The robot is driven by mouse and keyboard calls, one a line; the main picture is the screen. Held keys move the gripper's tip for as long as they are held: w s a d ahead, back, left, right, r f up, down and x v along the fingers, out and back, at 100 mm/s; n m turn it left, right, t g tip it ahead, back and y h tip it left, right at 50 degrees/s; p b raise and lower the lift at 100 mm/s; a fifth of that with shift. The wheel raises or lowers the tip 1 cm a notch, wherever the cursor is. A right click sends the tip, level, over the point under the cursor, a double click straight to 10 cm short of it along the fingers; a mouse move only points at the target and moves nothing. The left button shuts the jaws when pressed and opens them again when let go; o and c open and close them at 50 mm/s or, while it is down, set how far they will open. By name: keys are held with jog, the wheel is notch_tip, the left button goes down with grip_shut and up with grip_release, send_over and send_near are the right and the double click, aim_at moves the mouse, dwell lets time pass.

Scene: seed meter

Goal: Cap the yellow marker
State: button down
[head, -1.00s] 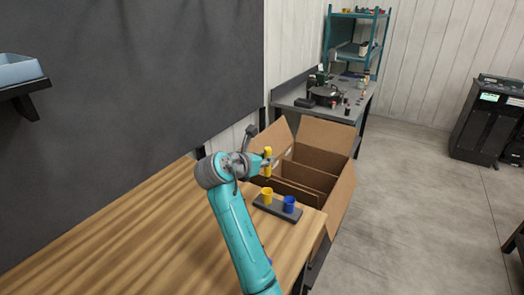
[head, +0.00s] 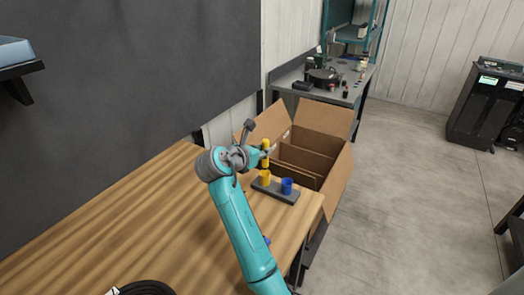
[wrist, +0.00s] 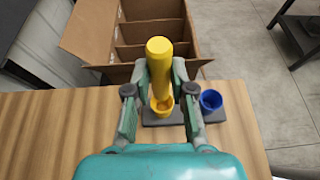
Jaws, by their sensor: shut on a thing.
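My gripper (wrist: 161,88) is shut on the yellow marker (wrist: 158,62) and holds it about upright. In the head view the yellow marker (head: 265,147) is directly above the yellow cap (head: 265,178), its lower end at or very near the cap's mouth. In the wrist view the yellow cap (wrist: 163,108) shows partly behind the marker's lower end. I cannot tell whether the tip is inside it. The cap stands open end up on a dark holder (head: 268,191) at the wooden table's far end.
A blue cap (head: 286,186) stands on the same holder, to the right. An open cardboard box (head: 336,170) with dividers is just beyond the table edge. A small blue thing (head: 267,240) is partly hidden by my arm. A black coil (head: 147,288) lies at the near edge.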

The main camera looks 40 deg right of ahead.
aim_at(264, 164)
jog(key=shift+s+f, duration=0.15)
jog(key=shift+f, duration=2.8)
dwell(2.6)
jog(key=c, duration=0.9)
grip_release()
jog(key=shift+r, duration=0.15)
